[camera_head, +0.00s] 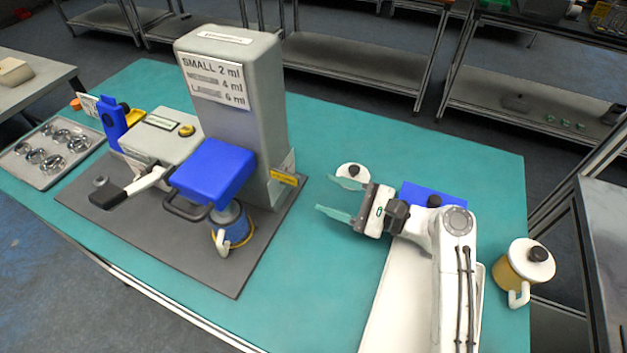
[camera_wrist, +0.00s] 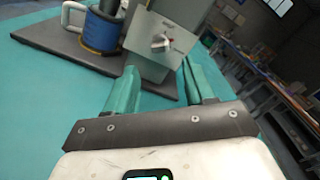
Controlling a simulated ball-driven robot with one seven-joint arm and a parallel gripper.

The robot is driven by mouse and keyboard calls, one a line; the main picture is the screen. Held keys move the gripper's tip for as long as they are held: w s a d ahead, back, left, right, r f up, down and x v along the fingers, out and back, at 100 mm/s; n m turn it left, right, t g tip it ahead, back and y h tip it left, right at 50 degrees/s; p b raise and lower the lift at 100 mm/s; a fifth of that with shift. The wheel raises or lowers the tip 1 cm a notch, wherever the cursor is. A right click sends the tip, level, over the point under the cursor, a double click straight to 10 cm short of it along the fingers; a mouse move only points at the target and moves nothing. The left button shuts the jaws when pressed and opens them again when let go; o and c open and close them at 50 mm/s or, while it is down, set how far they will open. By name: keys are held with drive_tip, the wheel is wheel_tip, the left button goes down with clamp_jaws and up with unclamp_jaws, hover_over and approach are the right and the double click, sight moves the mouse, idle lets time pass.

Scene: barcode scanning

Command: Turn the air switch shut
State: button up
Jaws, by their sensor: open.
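The air switch is a small pale lever with a bit of red on a light square plate, and the wrist view shows it (camera_wrist: 162,43) on the side of the tall grey machine. In the head view the machine (camera_head: 262,105) stands left of centre, and its switch side is seen only edge-on. My gripper (camera_head: 325,194) is open and empty, its teal fingers pointing left toward that side with a gap between. In the wrist view the fingers (camera_wrist: 160,72) lie on both sides below the switch, apart from it. The lever's exact angle is hard to tell.
A blue-bodied cup (camera_head: 228,228) sits under the machine's blue head on a dark base mat (camera_head: 240,275). A white lid with a black knob (camera_head: 352,172) is close behind my fingers. A yellow-white pot (camera_head: 525,265) is at the right. Teal table between gripper and mat is clear.

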sight(290, 180)
drive_tip(key=shift+p+v, duration=0.45)
drive_tip(key=shift+v, duration=1.65)
drive_tip(key=shift+r, duration=0.1)
drive_tip(key=p, duration=0.2)
drive_tip(key=shift+w+r+p, duration=0.15)
drive_tip(key=shift+r+p, duration=0.2)
drive_tip(key=p+x, duration=0.1)
drive_tip(key=x, duration=0.2)
drive_tip(key=p+x, duration=0.1)
drive_tip(key=x, duration=0.3)
drive_tip(key=f+p+x, duration=0.1)
drive_tip(key=x, duration=0.2)
drive_tip(key=shift+a, duration=0.45)
drive_tip(key=shift+c, duration=0.3)
